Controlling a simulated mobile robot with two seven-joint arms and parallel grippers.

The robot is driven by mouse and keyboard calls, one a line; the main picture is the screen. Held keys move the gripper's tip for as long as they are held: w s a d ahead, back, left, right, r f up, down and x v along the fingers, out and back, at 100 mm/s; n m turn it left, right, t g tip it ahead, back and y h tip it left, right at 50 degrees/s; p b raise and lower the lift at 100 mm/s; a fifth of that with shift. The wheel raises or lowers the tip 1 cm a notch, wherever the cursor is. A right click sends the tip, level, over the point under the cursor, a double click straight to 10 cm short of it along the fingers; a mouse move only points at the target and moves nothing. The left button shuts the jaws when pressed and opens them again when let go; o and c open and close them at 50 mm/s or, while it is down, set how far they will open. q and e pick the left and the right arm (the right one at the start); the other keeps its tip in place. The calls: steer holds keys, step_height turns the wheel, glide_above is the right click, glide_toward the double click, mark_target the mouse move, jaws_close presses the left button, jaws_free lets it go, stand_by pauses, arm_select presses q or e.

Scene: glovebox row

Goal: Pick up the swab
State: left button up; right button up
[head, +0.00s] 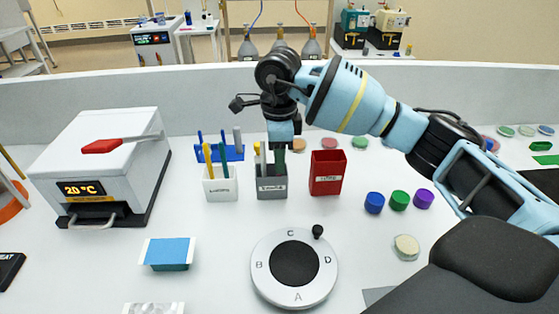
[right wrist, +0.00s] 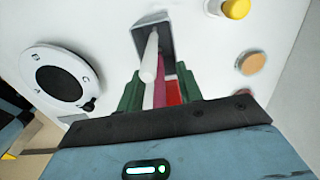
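The grey cup (head: 272,187) stands on the white bench below my right gripper (head: 279,160), with slim sticks rising from it. In the right wrist view my right gripper (right wrist: 158,92) has its green fingers apart. A white rod (right wrist: 150,58), which looks like the swab, rises from the grey cup (right wrist: 152,27) towards the gap between the fingers. A magenta strip also shows between them. I see no finger closed on the rod. In the head view the arm hides part of the cup's contents. My left gripper is not in view.
A white cup (head: 220,187) with pens stands left of the grey cup, and a red bin (head: 328,174) stands right. A round dial (head: 260,285) lies in front. Blue, green and purple caps (head: 399,200) lie to the right. A white heater box (head: 98,160) is at left.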

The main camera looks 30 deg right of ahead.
steer(key=shift+f, duration=0.2)
jaws_close()
step_height(320, 180, up, 10)
steer(key=shift+r, duration=0.1)
stand_by(0.6)
